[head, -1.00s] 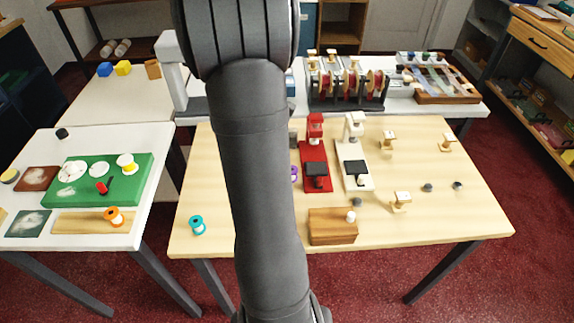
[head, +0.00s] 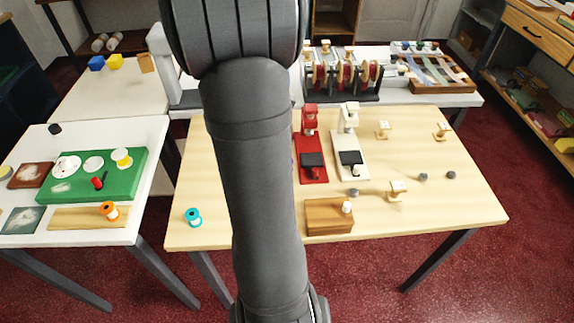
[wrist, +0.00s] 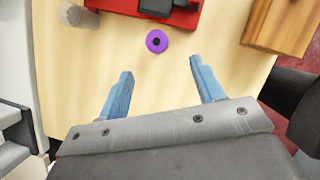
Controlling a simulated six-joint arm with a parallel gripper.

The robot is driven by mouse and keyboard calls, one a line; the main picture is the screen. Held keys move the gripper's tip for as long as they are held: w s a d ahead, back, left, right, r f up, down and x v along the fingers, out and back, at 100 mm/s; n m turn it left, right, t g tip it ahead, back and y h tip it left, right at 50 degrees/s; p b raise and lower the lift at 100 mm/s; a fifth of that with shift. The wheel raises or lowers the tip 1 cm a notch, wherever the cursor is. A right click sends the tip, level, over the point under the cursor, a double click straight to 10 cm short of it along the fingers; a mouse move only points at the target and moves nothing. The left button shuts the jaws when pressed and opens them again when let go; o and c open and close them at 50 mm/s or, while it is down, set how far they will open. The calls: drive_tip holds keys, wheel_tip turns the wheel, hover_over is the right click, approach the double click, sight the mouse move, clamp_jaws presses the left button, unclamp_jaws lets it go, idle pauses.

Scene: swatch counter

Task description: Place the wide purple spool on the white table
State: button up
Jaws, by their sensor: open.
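The purple spool (wrist: 157,41) stands on the light wood table (wrist: 120,50), seen from above as a purple ring with a dark centre hole. In the head view my arm hides it. My gripper (wrist: 161,67) is open with blue fingers spread apart. The spool is just beyond the fingertips, between their lines, and neither finger appears to touch it. The gripper itself is hidden in the head view. A white table (head: 35,140) stands at the left, holding a green mat (head: 125,185) and other items.
A red press (wrist: 150,8) is close beyond the spool, and a wooden block (wrist: 280,25) is to its right. A white press (head: 350,150), small wooden stands and a teal spool (head: 193,217) share the wood table. An orange spool (head: 109,211) lies on the white table's board.

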drive_tip(key=x, duration=0.6)
drive_tip(key=shift+w+d+f, duration=0.1)
drive_tip(key=shift+d+f, duration=0.05)
drive_tip(key=shift+f, duration=0.25)
drive_tip(key=shift+w+x, duration=0.15)
drive_tip(key=shift+x, duration=1.25)
drive_tip(key=shift+w+x, duration=0.1)
drive_tip(key=shift+x, duration=1.25)
drive_tip(key=c, duration=1.1)
